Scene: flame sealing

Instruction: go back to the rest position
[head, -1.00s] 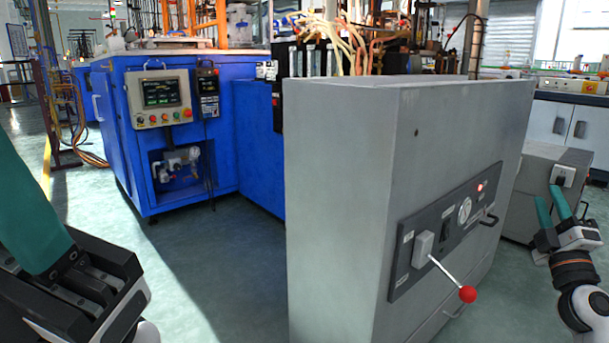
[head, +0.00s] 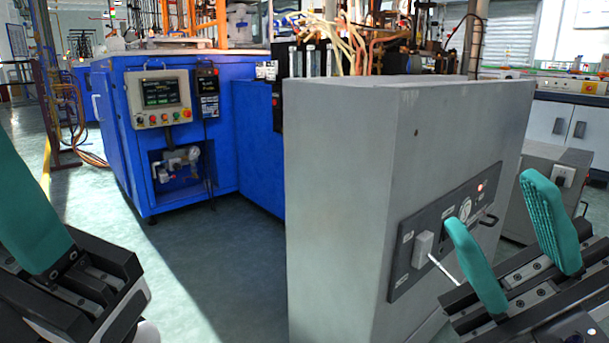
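My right gripper (head: 505,232) is at the lower right, close to the camera. Its two green fingers are spread apart with nothing between them. It covers the red knob of the lever on the grey cabinet's panel. My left gripper (head: 32,215) is at the lower left edge, cut off by the frame. One green finger shows, so its opening cannot be told. The grey cabinet (head: 345,200) stands in the middle, with a dark control panel (head: 405,270), a gauge and a lit red lamp (head: 480,187). The lever's grey shaft (head: 443,270) shows partly.
A blue machine (head: 122,165) with a control screen (head: 162,92) stands at the left and back. A smaller grey box (head: 572,158) is behind my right gripper. A white bench (head: 550,122) is at the far right. Open floor (head: 215,270) lies left of the cabinet.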

